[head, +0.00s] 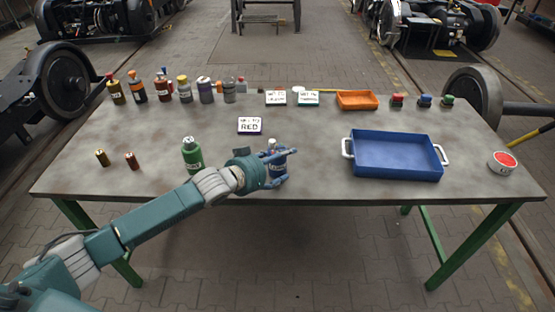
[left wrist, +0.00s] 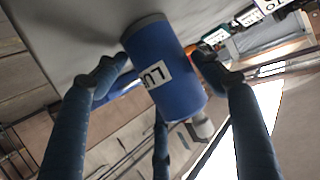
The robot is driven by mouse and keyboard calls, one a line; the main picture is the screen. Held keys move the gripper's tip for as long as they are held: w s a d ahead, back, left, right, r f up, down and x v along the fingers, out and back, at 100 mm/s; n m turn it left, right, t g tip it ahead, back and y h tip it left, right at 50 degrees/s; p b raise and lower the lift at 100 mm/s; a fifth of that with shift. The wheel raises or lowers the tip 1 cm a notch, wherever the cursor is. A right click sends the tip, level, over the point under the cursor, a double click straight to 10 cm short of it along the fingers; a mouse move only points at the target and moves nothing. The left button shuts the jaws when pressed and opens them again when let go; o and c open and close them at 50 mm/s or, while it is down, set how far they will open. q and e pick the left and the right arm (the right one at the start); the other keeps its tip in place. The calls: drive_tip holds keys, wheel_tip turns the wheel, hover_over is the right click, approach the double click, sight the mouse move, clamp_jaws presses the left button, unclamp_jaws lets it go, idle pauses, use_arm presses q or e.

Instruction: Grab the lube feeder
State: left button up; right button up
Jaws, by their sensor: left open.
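The lube feeder is a blue cylinder (head: 278,160) with a pale nozzle, standing near the front middle of the table. In the left wrist view the blue body (left wrist: 162,50) fills the middle, with a white label whose letters "LU" show. My left gripper (head: 274,168) is at the feeder, low over the table. In the left wrist view its fingers (left wrist: 160,72) stand on either side of the feeder, open, with a third finger below. I cannot tell whether any finger touches it. My right gripper is in neither view.
A green bottle (head: 192,155) stands left of the feeder, close to my arm. A sign reading RED (head: 250,125) lies behind it. A blue tray (head: 354,170) is to the right. Several bottles (head: 183,90) line the back left; an orange tray (head: 357,107) sits at the back.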

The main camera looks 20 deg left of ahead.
use_arm(q)
drive_tip(key=shift+w+d+f, duration=0.15)
drive_tip(key=shift+w+f, duration=0.05)
drive_tip(key=shift+w, duration=0.15)
drive_tip(key=shift+s, duration=0.1)
drive_tip(key=shift+c, duration=0.8)
drive_tip(key=c, duration=0.8)
drive_tip(key=shift+o, duration=0.2)
drive_tip(key=shift+r, duration=0.1)
